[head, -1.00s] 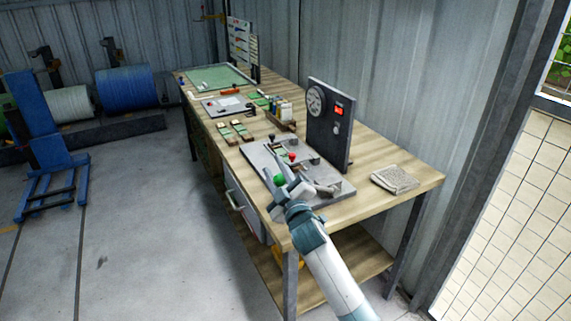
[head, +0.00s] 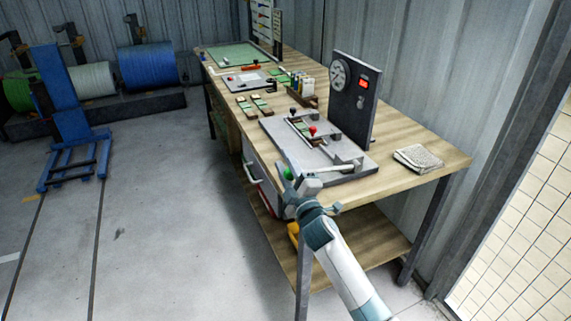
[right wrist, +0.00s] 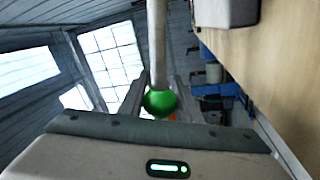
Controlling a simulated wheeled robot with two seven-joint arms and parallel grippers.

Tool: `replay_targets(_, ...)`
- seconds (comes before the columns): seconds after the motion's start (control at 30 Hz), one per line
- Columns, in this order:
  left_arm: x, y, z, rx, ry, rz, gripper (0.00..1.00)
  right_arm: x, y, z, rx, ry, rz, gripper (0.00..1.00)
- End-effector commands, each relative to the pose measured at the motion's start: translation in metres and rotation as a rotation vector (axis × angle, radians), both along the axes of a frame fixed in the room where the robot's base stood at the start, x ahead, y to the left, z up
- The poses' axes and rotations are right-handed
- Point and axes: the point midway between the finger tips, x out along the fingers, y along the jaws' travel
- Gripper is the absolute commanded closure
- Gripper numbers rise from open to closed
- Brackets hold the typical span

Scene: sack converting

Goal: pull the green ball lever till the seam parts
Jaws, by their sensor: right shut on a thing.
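The green ball (head: 288,173) is the end knob of a pale lever rod (head: 328,168) on the grey test plate (head: 285,134). The lever lies low, pointing toward the bench's front edge. My right gripper (head: 291,180) is shut on the green ball. In the right wrist view the ball (right wrist: 160,103) sits between the fingers, with the rod (right wrist: 157,45) running up from it. A red knob (head: 312,130) and a dark knob (head: 293,111) stand by the clamps. The seam is too small to make out. My left gripper is not in view.
An upright dark panel (head: 352,110) with a dial (head: 340,73) and a lit red display (head: 363,84) stands behind the plate. A folded cloth-like stack (head: 418,158) lies to the right on the wooden bench (head: 440,150).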

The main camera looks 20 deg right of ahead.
Motion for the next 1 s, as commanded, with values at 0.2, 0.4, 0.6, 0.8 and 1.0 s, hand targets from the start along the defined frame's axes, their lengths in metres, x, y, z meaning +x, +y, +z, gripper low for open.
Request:
replay_targets(0.2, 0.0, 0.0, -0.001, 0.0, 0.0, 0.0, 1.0, -0.001, 0.001, -0.007, -0.001, 0.01, 0.001, 0.51)
replay_targets(0.4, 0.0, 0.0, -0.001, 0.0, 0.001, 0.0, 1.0, -0.001, 0.001, -0.005, 0.001, 0.007, 0.001, 0.51)
replay_targets(0.6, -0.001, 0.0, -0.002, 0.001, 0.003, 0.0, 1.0, -0.004, 0.0, -0.005, 0.001, 0.006, 0.0, 0.51)
replay_targets(0.8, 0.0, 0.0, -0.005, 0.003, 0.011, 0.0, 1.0, -0.02, -0.001, -0.009, 0.001, 0.006, 0.0, 0.51)
replay_targets(1.0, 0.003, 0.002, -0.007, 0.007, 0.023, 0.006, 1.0, -0.053, -0.002, -0.017, 0.002, 0.008, 0.0, 0.51)
